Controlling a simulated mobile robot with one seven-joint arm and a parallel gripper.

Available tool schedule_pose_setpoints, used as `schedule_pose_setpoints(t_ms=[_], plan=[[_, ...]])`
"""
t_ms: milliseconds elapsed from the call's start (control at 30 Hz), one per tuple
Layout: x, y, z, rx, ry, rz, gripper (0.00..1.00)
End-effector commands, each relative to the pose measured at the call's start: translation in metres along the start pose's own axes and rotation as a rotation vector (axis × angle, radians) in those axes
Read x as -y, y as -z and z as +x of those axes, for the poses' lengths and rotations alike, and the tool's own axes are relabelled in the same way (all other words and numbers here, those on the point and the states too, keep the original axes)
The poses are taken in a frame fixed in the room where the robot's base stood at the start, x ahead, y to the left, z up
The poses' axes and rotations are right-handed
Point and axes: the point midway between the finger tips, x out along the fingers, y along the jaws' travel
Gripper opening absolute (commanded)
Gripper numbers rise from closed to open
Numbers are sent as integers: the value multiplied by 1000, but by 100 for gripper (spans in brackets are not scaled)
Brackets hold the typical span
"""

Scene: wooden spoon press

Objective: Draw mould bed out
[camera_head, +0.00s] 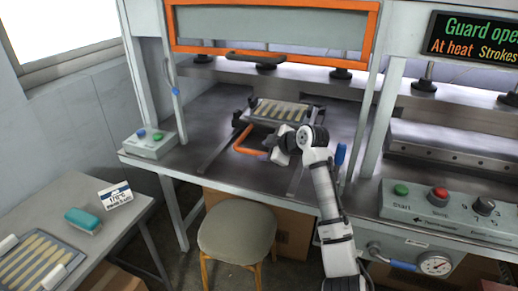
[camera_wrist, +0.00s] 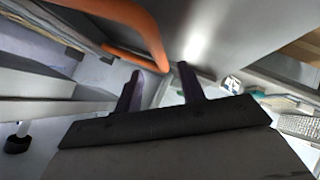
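The mould bed (camera_head: 277,110) is a dark tray with several pale spoon-shaped cavities. It sits on rails on the steel bench, in front of the press opening. Its orange loop handle (camera_head: 238,147) sticks out toward the front left. In the wrist view the handle (camera_wrist: 147,28) curves in from the upper left, its bend near the fingertips. My gripper (camera_head: 276,153) is beside the handle's right end. Its two dark fingers (camera_wrist: 160,75) stand apart with nothing clearly held between them. I cannot tell whether they touch the handle.
The orange-framed guard (camera_head: 275,50) is raised above the bed. A green-and-blue button box (camera_head: 150,144) stands at the bench's left. A stool (camera_head: 237,231) stands below the front edge. A side table at left holds a teal brush (camera_head: 83,220) and a spoon tray (camera_head: 15,284).

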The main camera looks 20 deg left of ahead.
Motion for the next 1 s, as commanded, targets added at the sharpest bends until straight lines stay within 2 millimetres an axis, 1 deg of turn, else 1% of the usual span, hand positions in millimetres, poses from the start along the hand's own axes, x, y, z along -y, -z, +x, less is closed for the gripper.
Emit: schedule_pose_setpoints(t_ms=[100,200,300,433,633,667,933,1000], plan=[[0,1,20,0,2,2,40],[-1,1,32,1,1,1,40],[-1,0,39,0,-1,1,40],[0,0,43,1,-1,1,40],[0,0,43,1,-2,1,40],[0,0,43,1,-2,1,37],[0,0,43,0,-1,1,2],[0,0,43,0,-1,1,0]])
